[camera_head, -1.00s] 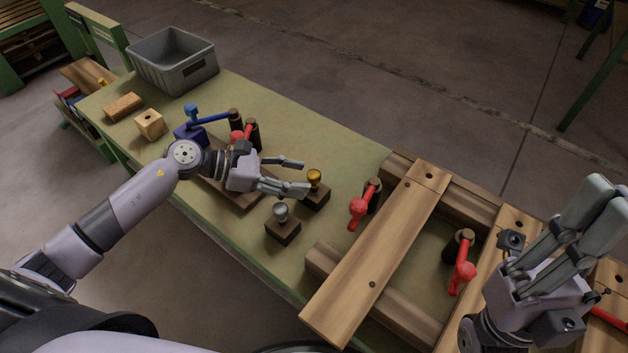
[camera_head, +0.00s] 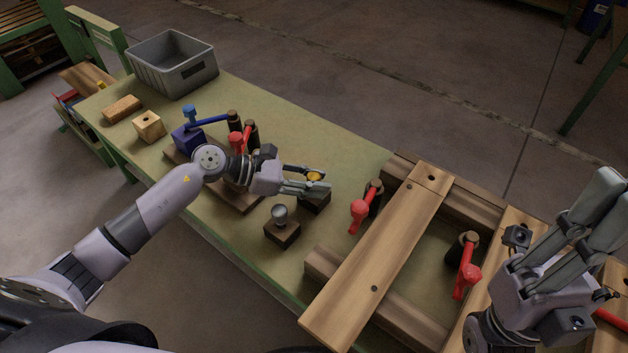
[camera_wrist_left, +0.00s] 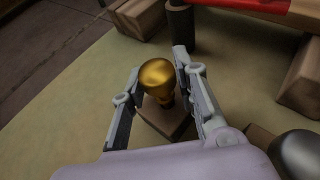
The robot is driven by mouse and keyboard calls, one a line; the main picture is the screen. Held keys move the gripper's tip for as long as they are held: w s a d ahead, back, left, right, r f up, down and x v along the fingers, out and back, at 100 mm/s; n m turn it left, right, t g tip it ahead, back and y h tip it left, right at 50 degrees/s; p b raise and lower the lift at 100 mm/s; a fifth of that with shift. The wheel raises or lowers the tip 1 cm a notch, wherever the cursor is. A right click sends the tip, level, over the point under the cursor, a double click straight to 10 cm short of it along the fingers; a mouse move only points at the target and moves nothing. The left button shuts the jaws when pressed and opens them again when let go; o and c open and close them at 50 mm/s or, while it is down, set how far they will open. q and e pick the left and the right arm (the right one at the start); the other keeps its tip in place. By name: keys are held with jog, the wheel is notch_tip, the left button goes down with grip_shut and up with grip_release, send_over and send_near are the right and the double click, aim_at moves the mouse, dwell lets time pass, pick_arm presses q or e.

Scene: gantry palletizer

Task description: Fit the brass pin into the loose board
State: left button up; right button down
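The brass pin (camera_head: 314,177) has a rounded gold head and stands upright in a dark wooden block (camera_head: 316,205). It also shows in the left wrist view (camera_wrist_left: 157,76). My left gripper (camera_head: 322,182) is open, with one finger on each side of the pin; gaps appear between fingers and pin. The pin's lower part is mostly hidden.
A silver-headed pin (camera_head: 279,212) in another block (camera_head: 282,235) stands near the left gripper. Red-handled clamps (camera_head: 359,209) (camera_head: 467,275) stand beside the board. A blue clamp (camera_head: 188,138), wooden blocks (camera_head: 149,126) and a grey bin (camera_head: 172,65) are farther left.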

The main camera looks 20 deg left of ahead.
pick_arm(q)
grip_shut()
jog(key=shift+r, duration=0.15)
